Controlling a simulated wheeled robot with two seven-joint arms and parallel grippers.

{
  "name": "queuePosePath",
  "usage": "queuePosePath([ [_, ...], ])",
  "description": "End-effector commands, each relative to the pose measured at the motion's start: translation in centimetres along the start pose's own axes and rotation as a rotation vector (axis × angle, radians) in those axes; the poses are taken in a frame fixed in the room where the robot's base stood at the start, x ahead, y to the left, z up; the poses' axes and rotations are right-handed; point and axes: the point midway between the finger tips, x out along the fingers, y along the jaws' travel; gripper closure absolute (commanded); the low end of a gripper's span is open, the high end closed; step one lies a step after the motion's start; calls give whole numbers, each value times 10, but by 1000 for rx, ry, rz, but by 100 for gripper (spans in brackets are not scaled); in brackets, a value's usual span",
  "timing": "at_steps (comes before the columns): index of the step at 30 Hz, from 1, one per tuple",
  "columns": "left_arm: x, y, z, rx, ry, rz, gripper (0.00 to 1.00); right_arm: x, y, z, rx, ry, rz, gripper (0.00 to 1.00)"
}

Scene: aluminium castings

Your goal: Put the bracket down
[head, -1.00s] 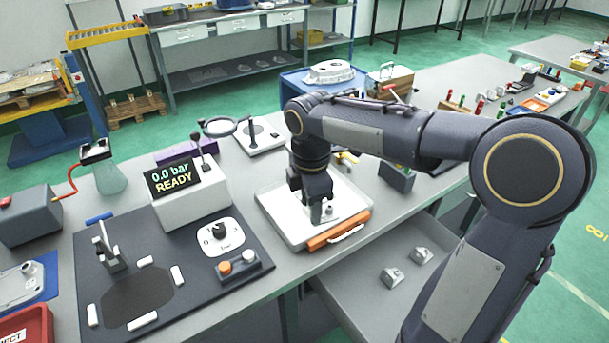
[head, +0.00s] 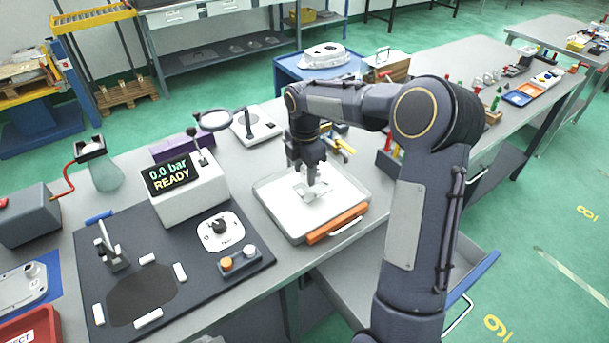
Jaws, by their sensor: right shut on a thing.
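The bracket (head: 309,193) is a small pale grey metal casting under my right gripper. My right gripper (head: 312,180) points down over the white tray (head: 280,211) and is shut on the bracket. The bracket is low over the tray's surface; I cannot tell whether it touches it. The gripper hides part of the bracket. My left gripper is not in view.
A magnifier (head: 214,121) and a box with a "READY" display (head: 190,190) stand to the left. The white tray is otherwise clear.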

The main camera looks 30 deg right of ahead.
Motion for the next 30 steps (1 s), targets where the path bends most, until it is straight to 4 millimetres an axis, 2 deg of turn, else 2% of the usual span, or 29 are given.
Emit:
queuePosePath([
  [5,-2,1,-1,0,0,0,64,9,7,4,0,0,0,82],
  [12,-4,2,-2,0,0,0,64,40,8,5,1,0,-2,82],
  [23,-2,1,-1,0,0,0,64,45,8,5,1,-1,1,82],
  [24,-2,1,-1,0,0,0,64,46,8,5,1,-1,1,57],
  [29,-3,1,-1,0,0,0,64,45,8,5,1,-1,1,37],
  [30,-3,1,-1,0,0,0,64,45,8,5,1,-1,1,37],
])
